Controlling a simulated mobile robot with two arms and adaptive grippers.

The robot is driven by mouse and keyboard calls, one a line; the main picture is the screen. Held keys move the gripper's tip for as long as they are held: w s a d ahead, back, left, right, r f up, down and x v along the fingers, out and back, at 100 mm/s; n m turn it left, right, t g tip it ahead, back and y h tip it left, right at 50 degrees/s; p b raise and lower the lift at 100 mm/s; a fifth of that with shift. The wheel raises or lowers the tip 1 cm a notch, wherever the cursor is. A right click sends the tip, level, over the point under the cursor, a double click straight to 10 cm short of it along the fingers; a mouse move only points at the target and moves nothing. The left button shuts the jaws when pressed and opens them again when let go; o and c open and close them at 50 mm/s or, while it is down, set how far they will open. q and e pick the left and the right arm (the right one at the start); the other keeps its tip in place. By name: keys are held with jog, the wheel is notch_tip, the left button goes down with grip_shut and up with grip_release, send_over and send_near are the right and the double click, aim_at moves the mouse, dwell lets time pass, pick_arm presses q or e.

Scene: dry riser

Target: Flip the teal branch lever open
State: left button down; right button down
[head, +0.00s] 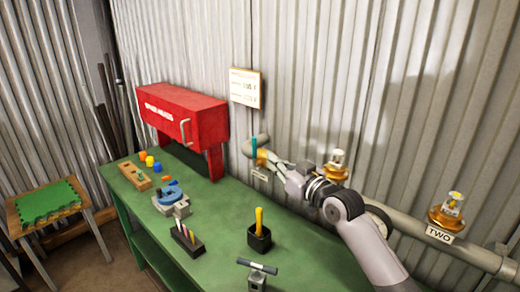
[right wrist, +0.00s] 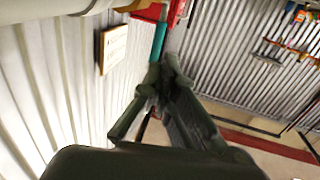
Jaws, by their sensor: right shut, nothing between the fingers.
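The teal branch lever (head: 254,146) stands upright at the left end of the grey wall pipe, by a brass-coloured fitting (head: 262,158). In the right wrist view the lever (right wrist: 159,42) shows just beyond my fingertips. My right gripper (head: 272,160) reaches in from the right at the lever's height. Its fingers (right wrist: 160,76) are shut with nothing between them. Their tips overlap the lever's near end in the picture; I cannot tell whether they touch it. My left gripper is not in view.
The pipe (head: 410,228) runs right along the corrugated wall, with brass valves (head: 447,213) on it. A red cabinet (head: 183,115) stands on the green bench (head: 215,245), with a black holder (head: 259,239) and small tools. A paper notice (head: 245,88) hangs above.

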aim_at(254, 148)
jog(key=p+x, duration=0.1)
jog(key=x, duration=0.4)
jog(key=shift+w+a, duration=0.15)
jog(key=shift+w, duration=0.15)
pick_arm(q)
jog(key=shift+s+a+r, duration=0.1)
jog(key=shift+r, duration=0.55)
pick_arm(e)
jog(key=shift+w+a, duration=0.35)
jog(key=shift+w, duration=0.2)
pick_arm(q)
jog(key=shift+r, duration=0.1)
